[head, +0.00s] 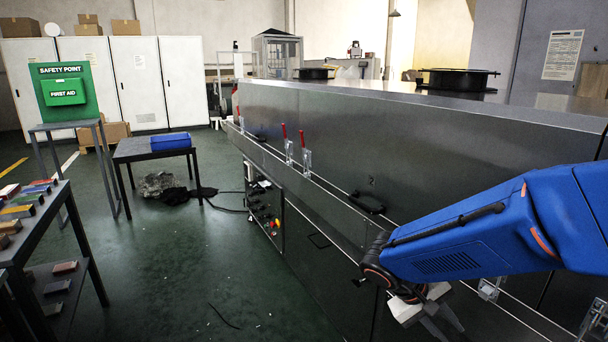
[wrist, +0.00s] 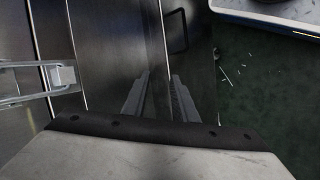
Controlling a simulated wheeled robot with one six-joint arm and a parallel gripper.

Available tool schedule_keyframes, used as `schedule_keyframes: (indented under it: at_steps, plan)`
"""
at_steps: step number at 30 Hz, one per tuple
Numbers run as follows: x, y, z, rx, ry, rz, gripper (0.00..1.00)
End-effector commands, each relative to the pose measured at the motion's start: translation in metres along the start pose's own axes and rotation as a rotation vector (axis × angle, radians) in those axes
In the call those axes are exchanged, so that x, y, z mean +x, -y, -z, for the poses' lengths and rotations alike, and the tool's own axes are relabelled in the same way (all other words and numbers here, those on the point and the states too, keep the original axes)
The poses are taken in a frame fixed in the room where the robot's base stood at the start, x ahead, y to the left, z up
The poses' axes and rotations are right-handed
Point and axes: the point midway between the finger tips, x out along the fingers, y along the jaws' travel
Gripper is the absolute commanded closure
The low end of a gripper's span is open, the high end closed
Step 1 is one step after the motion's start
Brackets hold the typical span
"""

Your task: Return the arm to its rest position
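My blue arm (head: 470,240) reaches in from the right in the head view, in front of the tunnel dryer's grey metal side (head: 330,150). My gripper (head: 440,326) hangs at the bottom of the head view, pointing down, partly cut off by the frame edge. In the wrist view my gripper (wrist: 158,98) shows two dark fingers standing apart with a gap between them. Nothing is held between them. The dryer's side panels (wrist: 110,50) and a dark handle (wrist: 177,30) lie beyond the fingers.
Red-handled latches (head: 304,155) and a black handle (head: 367,203) stick out from the dryer. A small table with a blue box (head: 170,141) and a rack of coloured blocks (head: 30,198) stand at left. Green floor (head: 200,270) between is mostly clear, with some debris.

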Motion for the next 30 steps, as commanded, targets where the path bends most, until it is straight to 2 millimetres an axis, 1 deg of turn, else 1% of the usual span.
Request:
schedule_keyframes:
  at_steps: [1, 3, 11, 15, 24, 30]
  plan:
    - [-0.001, -0.004, -0.009, 0.016, -0.003, 0.04, 0.74]
    - [-0.004, -0.006, -0.02, 0.029, -0.009, 0.093, 0.74]
    - [-0.015, -0.01, -0.057, 0.078, -0.062, 0.285, 0.74]
    - [-0.025, -0.011, -0.073, 0.107, -0.112, 0.38, 0.74]
    - [-0.05, -0.011, -0.102, 0.171, -0.265, 0.554, 0.74]
    - [-0.068, -0.011, -0.117, 0.21, -0.377, 0.633, 0.74]
